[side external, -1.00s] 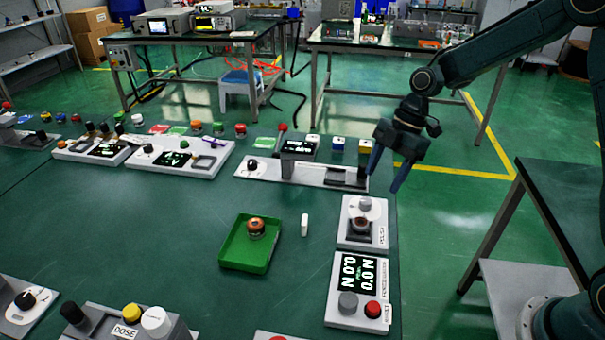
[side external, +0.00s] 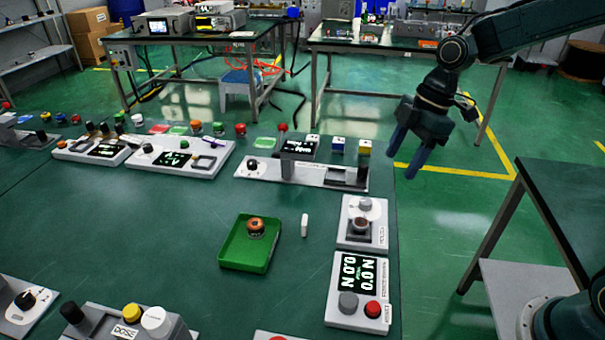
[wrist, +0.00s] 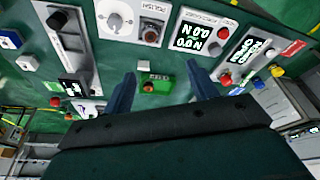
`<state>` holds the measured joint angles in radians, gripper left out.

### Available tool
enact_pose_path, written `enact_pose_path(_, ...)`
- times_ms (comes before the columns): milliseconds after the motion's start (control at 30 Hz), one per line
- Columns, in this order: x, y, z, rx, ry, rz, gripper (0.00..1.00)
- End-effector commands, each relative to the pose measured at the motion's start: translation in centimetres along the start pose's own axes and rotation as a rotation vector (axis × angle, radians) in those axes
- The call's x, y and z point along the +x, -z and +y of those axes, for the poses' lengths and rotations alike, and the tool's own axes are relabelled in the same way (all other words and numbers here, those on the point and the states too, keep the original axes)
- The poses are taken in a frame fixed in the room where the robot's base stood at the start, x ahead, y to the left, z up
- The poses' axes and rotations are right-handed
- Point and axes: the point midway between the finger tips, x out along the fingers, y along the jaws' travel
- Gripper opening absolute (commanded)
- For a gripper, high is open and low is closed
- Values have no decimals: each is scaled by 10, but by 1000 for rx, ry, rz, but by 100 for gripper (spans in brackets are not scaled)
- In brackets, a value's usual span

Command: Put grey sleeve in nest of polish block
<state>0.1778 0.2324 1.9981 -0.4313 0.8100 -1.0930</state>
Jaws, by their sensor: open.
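A small pale piece (side external: 304,225), apparently the grey sleeve, stands on the green table just right of the green tray; it also shows in the wrist view (wrist: 143,66). The polish block (side external: 376,213) is a white unit at the table's right edge, with a knob and a dark round nest (side external: 360,237). The block is at the top of the wrist view (wrist: 133,38). My gripper (side external: 406,168) is open and empty, raised beyond the table's right edge, well away from the sleeve. Its two fingers show in the wrist view (wrist: 160,75).
The green tray (side external: 233,262) holds a copper-coloured round part (side external: 256,226). A force display unit (side external: 342,312) with grey and red buttons adjoins the polish block in front. A long white fixture (side external: 262,169) lies behind. The table's middle left is clear.

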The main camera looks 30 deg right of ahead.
Motion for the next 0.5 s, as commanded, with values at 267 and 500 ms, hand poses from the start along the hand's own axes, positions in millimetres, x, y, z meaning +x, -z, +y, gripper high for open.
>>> enact_pose_path(267,-50,2,-46,265,-123,-33,59)
enact_pose_path(500,-80,-4,-89,501,-228,-23,59)
